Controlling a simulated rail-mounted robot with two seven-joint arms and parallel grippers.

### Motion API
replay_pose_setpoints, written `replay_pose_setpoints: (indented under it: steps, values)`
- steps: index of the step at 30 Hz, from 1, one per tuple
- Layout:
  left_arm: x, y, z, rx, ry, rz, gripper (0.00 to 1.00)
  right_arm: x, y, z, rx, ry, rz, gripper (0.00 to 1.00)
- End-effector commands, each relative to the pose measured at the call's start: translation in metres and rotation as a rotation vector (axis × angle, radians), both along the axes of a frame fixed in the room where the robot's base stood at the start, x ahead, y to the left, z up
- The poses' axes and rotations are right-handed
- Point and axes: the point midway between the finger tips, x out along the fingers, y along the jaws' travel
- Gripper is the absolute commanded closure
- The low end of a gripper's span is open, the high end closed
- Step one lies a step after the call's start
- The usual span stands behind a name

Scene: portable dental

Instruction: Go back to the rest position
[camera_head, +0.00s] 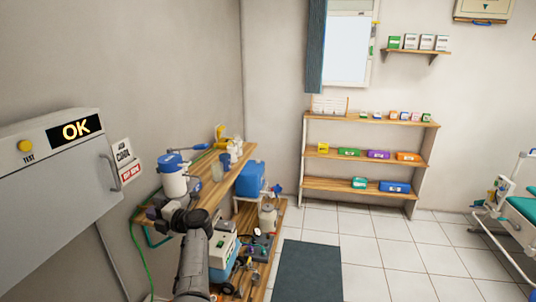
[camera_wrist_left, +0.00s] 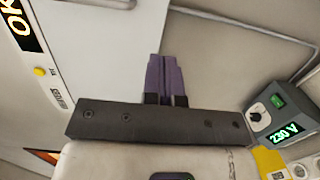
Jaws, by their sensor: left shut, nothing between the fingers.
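My left arm comes up from the bottom of the head view, and its dark gripper (camera_head: 152,212) is at the near end of the wooden shelf unit, in front of the white wall cabinet's right side. In the left wrist view the two purple fingers (camera_wrist_left: 165,78) are pressed together with nothing between them. My right gripper is not in view.
A white cabinet (camera_head: 50,190) with an OK display is close on the left. A blue-lidded white canister (camera_head: 173,178) stands near my left wrist on the wooden shelf (camera_head: 212,192). A grey 230 V box (camera_wrist_left: 280,118) shows at right in the wrist view. Tiled floor (camera_head: 400,255) is open.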

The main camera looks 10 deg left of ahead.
Motion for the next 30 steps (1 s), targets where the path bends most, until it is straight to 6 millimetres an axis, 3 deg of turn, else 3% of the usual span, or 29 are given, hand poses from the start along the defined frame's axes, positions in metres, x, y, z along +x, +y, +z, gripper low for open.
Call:
replay_pose_setpoints:
  steps: [5,10,13,17,23,27,30]
  values:
    - [0.021,-0.004,0.002,0.011,-0.01,-0.13,1.0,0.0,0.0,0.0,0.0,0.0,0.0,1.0]
    - [0.067,-0.024,0.012,0.071,-0.004,-0.449,1.0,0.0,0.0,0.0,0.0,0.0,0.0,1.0]
    - [0.087,-0.032,0.032,0.139,0.0,-0.634,1.0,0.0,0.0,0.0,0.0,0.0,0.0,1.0]
    - [0.098,-0.041,0.07,0.254,0.018,-0.843,1.0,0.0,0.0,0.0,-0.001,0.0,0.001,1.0]
    - [0.086,-0.06,0.146,0.49,0.125,-1.108,1.0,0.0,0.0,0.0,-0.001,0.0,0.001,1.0]
    - [0.055,-0.074,0.199,0.667,0.274,-1.236,1.0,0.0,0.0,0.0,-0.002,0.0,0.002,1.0]
    - [0.023,-0.085,0.211,0.766,0.442,-1.302,1.0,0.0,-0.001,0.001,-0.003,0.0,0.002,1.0]
